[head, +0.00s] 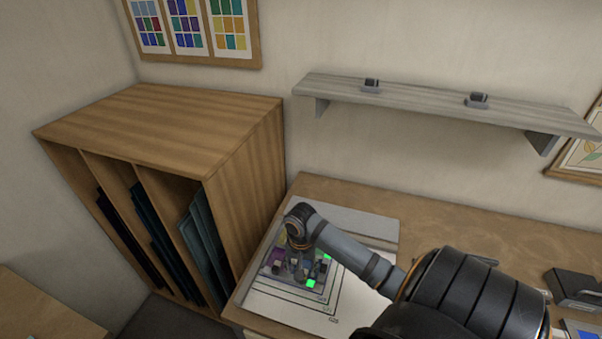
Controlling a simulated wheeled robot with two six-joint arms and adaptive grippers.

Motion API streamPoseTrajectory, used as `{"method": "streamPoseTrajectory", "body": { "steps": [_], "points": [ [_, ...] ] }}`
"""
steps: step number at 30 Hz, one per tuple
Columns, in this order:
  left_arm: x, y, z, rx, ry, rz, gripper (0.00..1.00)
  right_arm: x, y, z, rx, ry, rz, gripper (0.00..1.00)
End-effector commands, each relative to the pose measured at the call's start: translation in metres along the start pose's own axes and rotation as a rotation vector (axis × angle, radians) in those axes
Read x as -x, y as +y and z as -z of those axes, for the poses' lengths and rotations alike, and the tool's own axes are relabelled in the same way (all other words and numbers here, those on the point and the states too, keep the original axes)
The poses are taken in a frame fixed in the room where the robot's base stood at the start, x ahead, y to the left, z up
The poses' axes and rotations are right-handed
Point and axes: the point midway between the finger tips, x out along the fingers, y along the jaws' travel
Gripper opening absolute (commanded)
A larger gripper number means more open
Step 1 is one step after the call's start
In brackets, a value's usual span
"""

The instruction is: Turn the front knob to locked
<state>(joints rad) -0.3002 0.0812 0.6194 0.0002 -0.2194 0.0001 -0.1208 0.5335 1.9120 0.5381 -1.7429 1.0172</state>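A small grey panel (285,284) lies on the desk at the lower middle of the head view. It carries small dark and coloured parts and bright green squares, one at its front right (311,284). My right arm comes in from the right, and its gripper (296,271) points down over the panel. The gripper, wrist and panel parts overlap and are tiny here. I cannot tell the front knob apart from the fingers, whether they touch it, or which way it is turned. My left gripper is not in view.
The panel rests on a white sheet with nested black outlines (268,303) on the wooden desk (470,216). A wooden rack (165,125) holding dark sheets stands left of the desk. A grey shelf (430,101) hangs above. A dark box (577,288) sits at the right.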

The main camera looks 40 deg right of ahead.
Motion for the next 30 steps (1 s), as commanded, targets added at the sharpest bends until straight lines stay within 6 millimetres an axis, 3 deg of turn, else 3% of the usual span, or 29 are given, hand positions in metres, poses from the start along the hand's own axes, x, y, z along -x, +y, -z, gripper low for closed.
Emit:
{"method": "streamPoseTrajectory", "body": {
  "steps": [6, 10, 30],
  "points": [
    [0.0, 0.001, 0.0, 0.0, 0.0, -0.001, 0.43, 0.05, 0.0, 0.001, 0.003, 0.005, -0.002, 0.53],
    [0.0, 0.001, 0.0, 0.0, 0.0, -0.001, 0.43, 0.067, 0.0, 0.001, 0.002, 0.001, -0.001, 0.53],
    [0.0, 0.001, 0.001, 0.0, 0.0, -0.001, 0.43, 0.073, 0.0, 0.0, 0.001, -0.001, -0.001, 0.53]
  ]
}}
